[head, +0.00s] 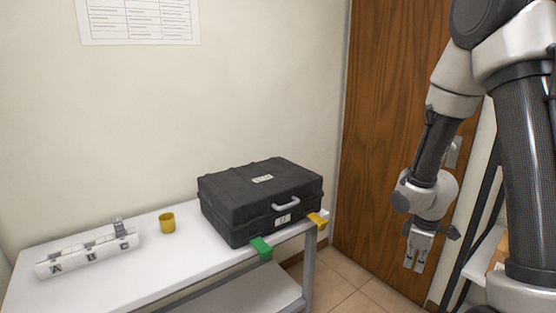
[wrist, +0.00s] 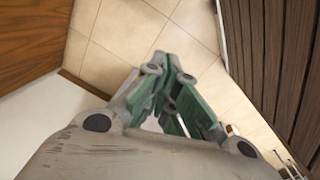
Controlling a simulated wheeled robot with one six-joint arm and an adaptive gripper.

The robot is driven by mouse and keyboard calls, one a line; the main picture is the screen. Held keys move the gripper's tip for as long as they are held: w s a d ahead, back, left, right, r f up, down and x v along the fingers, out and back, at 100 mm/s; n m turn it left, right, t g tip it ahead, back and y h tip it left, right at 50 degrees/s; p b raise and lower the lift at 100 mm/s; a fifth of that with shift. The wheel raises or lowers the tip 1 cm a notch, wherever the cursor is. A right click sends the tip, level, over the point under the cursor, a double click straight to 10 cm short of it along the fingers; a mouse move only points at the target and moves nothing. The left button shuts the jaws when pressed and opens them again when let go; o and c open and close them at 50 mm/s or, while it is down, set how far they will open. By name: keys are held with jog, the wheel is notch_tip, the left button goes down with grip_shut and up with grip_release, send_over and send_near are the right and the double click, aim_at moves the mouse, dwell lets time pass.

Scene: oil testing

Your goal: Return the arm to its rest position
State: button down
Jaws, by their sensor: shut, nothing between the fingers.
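My gripper (head: 414,266) hangs at the end of my arm on the right side of the head view, pointing down, in front of the wooden door. It is empty and clear of the table. In the wrist view my gripper (wrist: 172,62) is shut with its fingertips together, and bare floor tiles show beyond them. My arm is folded, with its upper part rising at the right edge of the head view.
A white table (head: 150,285) holds a closed black case (head: 262,190), a yellow cup (head: 167,222) and a white rack (head: 65,264) marked A, B, C. Green (head: 262,249) and yellow (head: 318,220) clips sit at its edge. A wooden door (head: 385,90) stands behind my arm.

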jog(key=s+r+m+t, duration=0.1)
jog(key=s+r+m, duration=0.2)
jog(key=s+r, duration=0.3)
jog(key=s+a+r+m+t, duration=0.1)
jog(key=s+r+m, duration=0.3)
jog(key=r, duration=0.8)
jog(key=s+r+m+t, duration=0.1)
jog(key=s+r+m, duration=0.2)
jog(key=s+r, duration=0.4)
notch_tip(320, 180, up, 2)
jog(key=shift+s+a+y, duration=0.3)
jog(key=shift+s+y, duration=0.1)
jog(key=c, duration=2.2)
grip_release()
